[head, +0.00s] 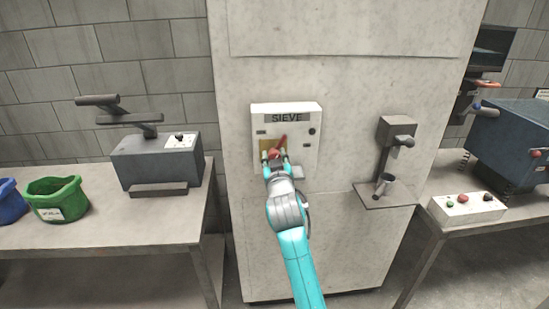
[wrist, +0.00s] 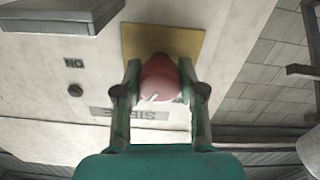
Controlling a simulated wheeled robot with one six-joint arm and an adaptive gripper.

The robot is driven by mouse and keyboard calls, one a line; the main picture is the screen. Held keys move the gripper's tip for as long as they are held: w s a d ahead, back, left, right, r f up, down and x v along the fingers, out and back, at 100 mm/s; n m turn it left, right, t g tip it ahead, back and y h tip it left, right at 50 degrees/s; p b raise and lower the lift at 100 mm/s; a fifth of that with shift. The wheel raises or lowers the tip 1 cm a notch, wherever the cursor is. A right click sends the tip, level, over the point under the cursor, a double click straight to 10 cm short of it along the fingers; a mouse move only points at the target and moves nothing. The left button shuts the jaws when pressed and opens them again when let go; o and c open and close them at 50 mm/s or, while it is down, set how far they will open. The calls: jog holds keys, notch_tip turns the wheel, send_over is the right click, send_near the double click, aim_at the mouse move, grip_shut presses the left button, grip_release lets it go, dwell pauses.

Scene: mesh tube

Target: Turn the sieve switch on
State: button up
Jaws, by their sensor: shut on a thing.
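The sieve switch box (head: 309,147) is a white panel labelled SIEVE, fixed to the tall pale cabinet. A red switch knob (head: 275,153) sits on a yellow plate (head: 264,145) at its left part. My gripper (head: 274,158) reaches it from below. In the wrist view the red knob (wrist: 160,78) is between the two green fingers of my gripper (wrist: 160,85), which are shut on it. The yellow plate (wrist: 190,42) shows behind the knob. An ON mark (wrist: 74,62) shows on the panel to one side. The fingers hide part of the knob in the head view.
A left table (head: 130,225) holds a green bucket (head: 57,198) and a grey machine (head: 150,165). A button box (head: 467,208) is on the right table.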

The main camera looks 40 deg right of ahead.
jog(key=m, duration=1.1)
jog(key=shift+m, duration=0.4)
dwell(0.3)
jog(key=o, duration=1.2)
jog(key=shift+c, duration=0.2)
jog(key=v, duration=1.2)
jog(key=shift+f, duration=0.1)
